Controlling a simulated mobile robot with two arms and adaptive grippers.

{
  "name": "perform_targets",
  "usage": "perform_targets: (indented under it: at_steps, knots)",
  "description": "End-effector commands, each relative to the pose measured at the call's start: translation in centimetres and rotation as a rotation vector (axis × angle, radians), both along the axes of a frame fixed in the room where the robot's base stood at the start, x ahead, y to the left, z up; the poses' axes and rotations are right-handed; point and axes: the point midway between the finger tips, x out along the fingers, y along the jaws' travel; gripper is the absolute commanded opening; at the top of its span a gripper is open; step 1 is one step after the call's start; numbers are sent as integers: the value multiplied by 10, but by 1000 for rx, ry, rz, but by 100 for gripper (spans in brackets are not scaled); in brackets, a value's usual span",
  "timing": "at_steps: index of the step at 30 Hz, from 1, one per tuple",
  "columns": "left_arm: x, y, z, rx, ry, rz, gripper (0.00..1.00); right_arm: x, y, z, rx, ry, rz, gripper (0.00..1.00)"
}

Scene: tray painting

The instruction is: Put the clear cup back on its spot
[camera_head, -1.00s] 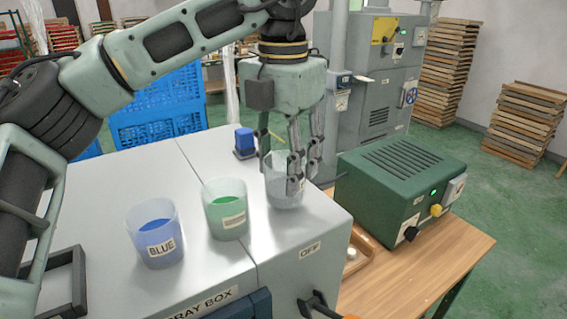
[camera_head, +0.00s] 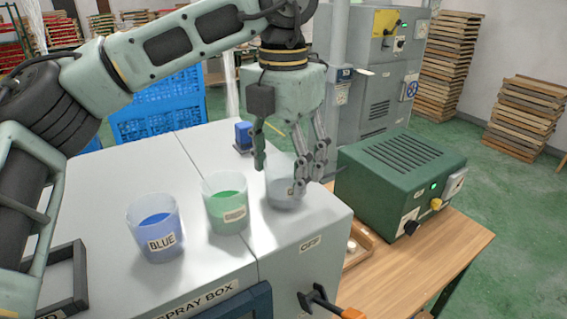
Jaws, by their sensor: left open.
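The clear cup (camera_head: 280,186) stands upright on the grey spray box top (camera_head: 190,282), near its right edge. My left gripper (camera_head: 279,178) comes down from above and is open, with its fingers spread around the cup's upper part. The fingers hide part of the cup's rim and right side. The cup of blue paint (camera_head: 156,230), labelled BLUE, and the cup of green paint (camera_head: 226,204) stand to its left in a row. My right gripper is not in view.
A small blue block on a dark base (camera_head: 243,137) stands behind the cups. A green machine (camera_head: 401,178) sits on the wooden table (camera_head: 440,262) to the right. A dark frame (camera_head: 62,283) lies at the lower left.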

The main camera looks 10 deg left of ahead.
Motion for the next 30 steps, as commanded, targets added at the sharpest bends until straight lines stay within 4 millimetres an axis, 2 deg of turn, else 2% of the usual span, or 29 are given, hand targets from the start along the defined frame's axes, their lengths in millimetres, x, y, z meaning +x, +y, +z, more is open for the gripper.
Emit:
perform_targets:
  at_steps: [3,7,13,15,21,30]
  knots:
    - [0,0,6,0,-1,0,64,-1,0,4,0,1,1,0]
    - [1,-1,20,-1,-4,3,64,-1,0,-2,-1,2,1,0]
    - [0,-1,65,-1,-5,1,64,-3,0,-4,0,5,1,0]
    - [0,0,84,1,-5,3,64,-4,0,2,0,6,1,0]
    - [0,0,115,1,-2,1,64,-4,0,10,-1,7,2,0]
    - [0,0,124,0,1,-1,64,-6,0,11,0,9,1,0]
